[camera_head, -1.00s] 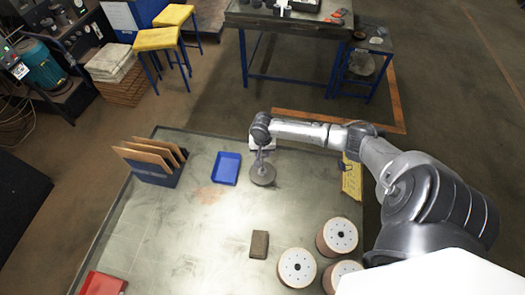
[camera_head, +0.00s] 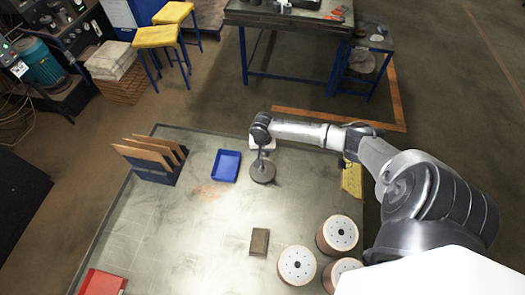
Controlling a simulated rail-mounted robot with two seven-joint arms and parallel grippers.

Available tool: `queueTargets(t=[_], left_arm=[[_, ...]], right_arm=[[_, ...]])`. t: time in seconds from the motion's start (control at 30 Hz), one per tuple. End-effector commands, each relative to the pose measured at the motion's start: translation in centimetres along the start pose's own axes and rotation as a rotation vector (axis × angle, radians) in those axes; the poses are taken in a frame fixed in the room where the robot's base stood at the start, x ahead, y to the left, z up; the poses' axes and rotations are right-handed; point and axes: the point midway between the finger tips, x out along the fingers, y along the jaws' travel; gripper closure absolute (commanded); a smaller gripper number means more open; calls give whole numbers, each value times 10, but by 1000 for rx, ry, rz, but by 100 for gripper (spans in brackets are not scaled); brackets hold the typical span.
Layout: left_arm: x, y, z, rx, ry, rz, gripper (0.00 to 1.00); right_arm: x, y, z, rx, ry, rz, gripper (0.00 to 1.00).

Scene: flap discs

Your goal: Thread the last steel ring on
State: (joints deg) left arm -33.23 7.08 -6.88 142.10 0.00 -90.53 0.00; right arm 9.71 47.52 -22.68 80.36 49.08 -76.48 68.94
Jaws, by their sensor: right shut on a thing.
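A round grey disc-like piece (camera_head: 263,173) sits on the grey table (camera_head: 200,240), right of the blue tray. My right gripper (camera_head: 262,156) points down just above it, near the table's far edge. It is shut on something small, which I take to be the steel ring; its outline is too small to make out. The gripper hides the middle of the round piece, so I cannot tell whether the ring is around a post. My left gripper is not in view.
A blue tray (camera_head: 226,166) and a blue rack with brown boards (camera_head: 154,170) stand left of the gripper. A brown block (camera_head: 260,242), several spools (camera_head: 297,265) and a red tray (camera_head: 103,282) lie nearer. The table's middle is mostly clear.

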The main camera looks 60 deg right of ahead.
Motion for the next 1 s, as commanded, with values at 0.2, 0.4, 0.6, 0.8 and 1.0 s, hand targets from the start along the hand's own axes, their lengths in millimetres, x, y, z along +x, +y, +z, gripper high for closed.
queueTargets(t=[0.2, 0.4, 0.6, 0.8, 1.0], left_arm=[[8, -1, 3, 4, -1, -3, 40], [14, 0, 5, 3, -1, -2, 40], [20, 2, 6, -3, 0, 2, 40], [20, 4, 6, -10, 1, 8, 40], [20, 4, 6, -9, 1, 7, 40]], right_arm=[[16, 0, 0, 0, 0, 1, 92], [29, 0, 0, 0, -1, 0, 92], [42, 0, 0, 1, -1, 0, 92], [45, 0, 0, 0, 0, 1, 59], [45, 0, 0, 0, 0, 0, 40]])
